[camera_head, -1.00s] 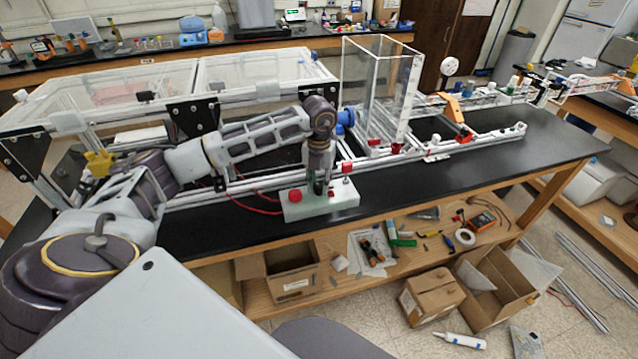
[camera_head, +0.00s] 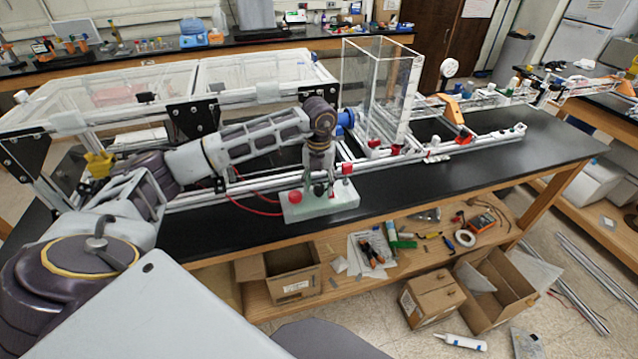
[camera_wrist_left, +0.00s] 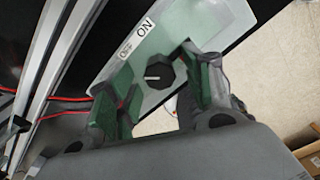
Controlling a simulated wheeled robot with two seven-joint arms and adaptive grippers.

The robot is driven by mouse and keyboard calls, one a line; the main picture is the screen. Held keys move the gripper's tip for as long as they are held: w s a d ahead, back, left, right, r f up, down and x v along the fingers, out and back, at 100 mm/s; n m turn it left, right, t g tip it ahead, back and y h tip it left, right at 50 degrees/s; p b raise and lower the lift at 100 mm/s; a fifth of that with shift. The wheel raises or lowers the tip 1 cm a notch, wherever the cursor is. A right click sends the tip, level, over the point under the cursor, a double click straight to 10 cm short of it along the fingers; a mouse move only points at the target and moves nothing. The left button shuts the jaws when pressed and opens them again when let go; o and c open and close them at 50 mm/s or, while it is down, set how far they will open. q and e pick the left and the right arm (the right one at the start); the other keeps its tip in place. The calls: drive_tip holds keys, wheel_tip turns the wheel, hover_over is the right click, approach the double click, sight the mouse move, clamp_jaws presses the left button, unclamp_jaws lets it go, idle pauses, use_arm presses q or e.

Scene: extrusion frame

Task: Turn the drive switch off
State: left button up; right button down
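The drive switch is a black knob (camera_wrist_left: 158,72) with a white pointer mark, on a pale control box (camera_wrist_left: 215,30). A label beside it reads OFF and ON; the white mark lies roughly crosswise in the wrist view. My left gripper (camera_wrist_left: 160,88) is open, with one green-padded finger on each side of the knob. I cannot tell whether either finger touches it. In the head view my left gripper (camera_head: 319,186) reaches down to the control box (camera_head: 335,209) at the bench's front edge and mostly hides the knob. My right gripper is out of view.
A red button (camera_head: 295,196) sits left of my gripper on the box, and a red-topped part (camera_head: 347,169) stands close on its right. The aluminium frame and a clear box (camera_head: 378,95) stand behind. The black bench (camera_head: 480,160) is clear to the right.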

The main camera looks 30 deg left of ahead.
sight(320, 186)
use_arm(q)
wheel_tip(320, 186, up, 12)
idle(1.0)
idle(0.5)
